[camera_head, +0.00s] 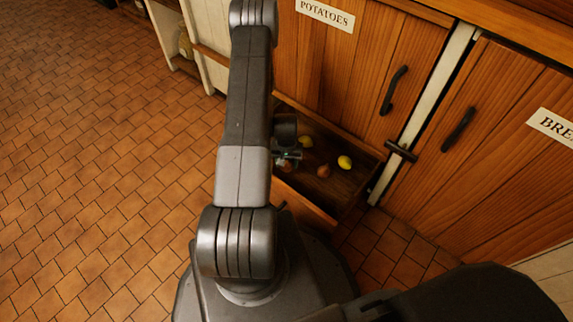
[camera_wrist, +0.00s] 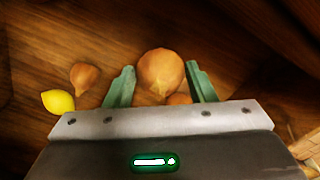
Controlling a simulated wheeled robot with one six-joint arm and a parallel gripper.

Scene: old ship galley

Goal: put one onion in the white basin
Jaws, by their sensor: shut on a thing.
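My gripper (camera_wrist: 160,84) has its two green fingers closed on either side of a brown onion (camera_wrist: 161,70). In the head view my gripper (camera_head: 288,157) is down inside an open wooden drawer (camera_head: 312,207), partly hidden by my arm. A second onion (camera_wrist: 84,77) lies on the wood to the left in the wrist view, and shows in the drawer in the head view (camera_head: 323,171). Part of another onion (camera_wrist: 179,99) shows just below the held one. No white basin is in view.
One lemon (camera_wrist: 58,101) lies left of the gripper in the wrist view. Tiled floor (camera_head: 90,170) is clear at left.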

